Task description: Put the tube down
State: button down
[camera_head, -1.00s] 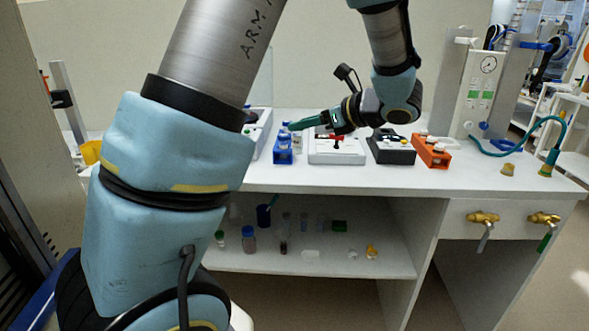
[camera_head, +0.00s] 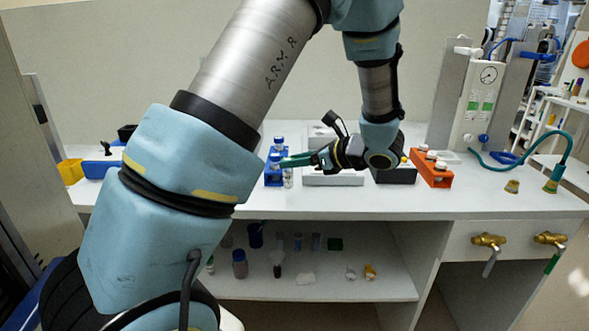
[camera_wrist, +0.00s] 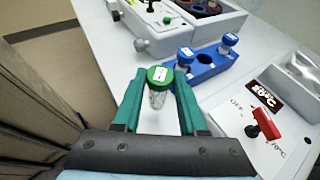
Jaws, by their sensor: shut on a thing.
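A small clear tube with a green cap (camera_wrist: 160,76) is held between the green fingers of my gripper (camera_wrist: 160,92), which is shut on it. The tube looks upright, with pale contents. In the head view the tube (camera_head: 288,179) hangs under my gripper's fingertips (camera_head: 290,161), close to the right side of the blue rack (camera_head: 272,181). I cannot tell whether its base touches the bench. The rack also shows in the wrist view (camera_wrist: 209,66), apart from the tube, holding blue-capped tubes.
A white device with a red switch (camera_wrist: 262,124) stands right of my gripper. A black block (camera_head: 394,176) and an orange rack (camera_head: 432,171) are further right. A white instrument (camera_wrist: 180,28) stands beyond the tube. White bench surface (camera_wrist: 112,58) is bare left of the tube.

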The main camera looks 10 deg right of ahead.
notch_tip(320, 180, down, 3)
jog(key=shift+r+p, duration=0.1)
jog(key=shift+p, duration=0.2)
jog(key=shift+f+b, duration=0.2)
jog(key=shift+b, duration=0.2)
jog(key=shift+c, duration=2.3)
grip_release()
jog(key=shift+r, duration=0.15)
jog(key=shift+r+p, duration=0.2)
jog(key=shift+p, duration=0.3)
jog(key=b+v, duration=0.3)
jog(key=v, duration=0.9)
jog(key=shift+f+b, duration=0.2)
jog(key=shift+b, duration=0.1)
